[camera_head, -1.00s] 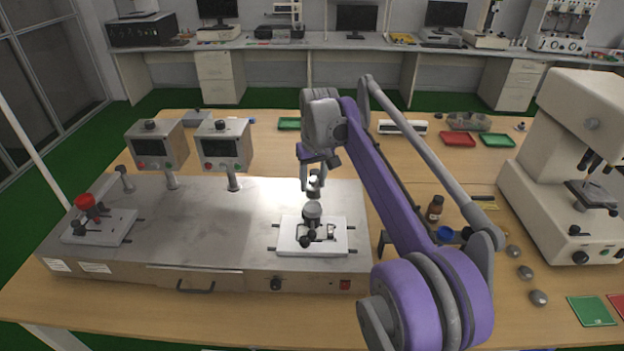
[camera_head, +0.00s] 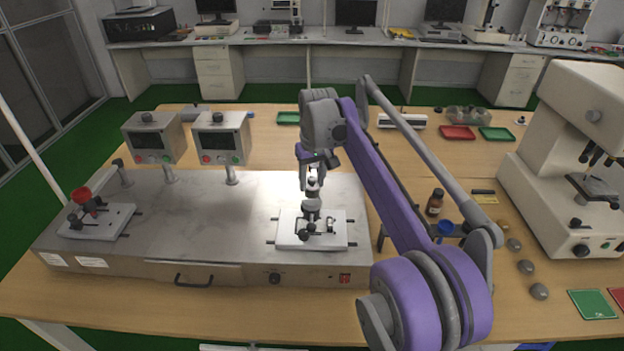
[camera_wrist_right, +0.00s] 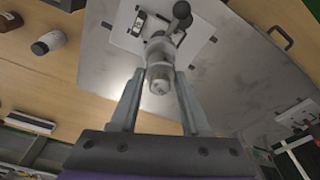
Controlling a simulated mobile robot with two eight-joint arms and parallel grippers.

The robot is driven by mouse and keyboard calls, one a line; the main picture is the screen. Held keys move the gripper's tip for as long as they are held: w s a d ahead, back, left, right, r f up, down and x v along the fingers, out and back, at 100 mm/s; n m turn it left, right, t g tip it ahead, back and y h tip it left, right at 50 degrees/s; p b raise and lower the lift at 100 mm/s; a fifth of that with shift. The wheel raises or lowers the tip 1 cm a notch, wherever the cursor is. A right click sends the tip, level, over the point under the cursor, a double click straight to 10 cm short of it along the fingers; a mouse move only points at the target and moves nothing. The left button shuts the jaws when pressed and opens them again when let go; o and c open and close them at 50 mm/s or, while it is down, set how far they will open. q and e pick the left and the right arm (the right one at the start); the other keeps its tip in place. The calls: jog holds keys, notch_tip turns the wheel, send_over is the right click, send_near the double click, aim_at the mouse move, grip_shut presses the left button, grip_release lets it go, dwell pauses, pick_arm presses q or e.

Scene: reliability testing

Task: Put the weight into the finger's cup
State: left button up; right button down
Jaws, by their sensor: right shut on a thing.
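My right gripper (camera_head: 313,186) comes down from above over the front right fixture on the metal test bench. It is shut on a small metallic weight (camera_wrist_right: 159,84). In the right wrist view the weight sits between the two fingers (camera_wrist_right: 156,98). The finger's cup (camera_head: 311,207) is a grey cup standing on the white plate (camera_head: 285,238), just below the weight. The cup also shows beyond the weight in the wrist view (camera_wrist_right: 160,50). The weight looks roughly in line with the cup; I cannot tell whether they touch. My left gripper is not in view.
Two display boxes (camera_head: 222,140) stand behind. At right are a brown bottle (camera_head: 435,203), several grey stones (camera_head: 526,267) and a white microscope (camera_head: 575,150). The bench's middle (camera_head: 205,215) is clear.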

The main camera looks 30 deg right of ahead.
jog(key=shift+f, duration=0.15)
jog(key=shift+f, duration=0.5)
jog(key=shift+f+b, duration=0.15)
jog(key=shift+b, duration=0.15)
jog(key=shift+f, duration=0.35)
jog(key=shift+f, duration=0.25)
dwell(0.4)
jog(key=shift+c, duration=1.5)
grip_release()
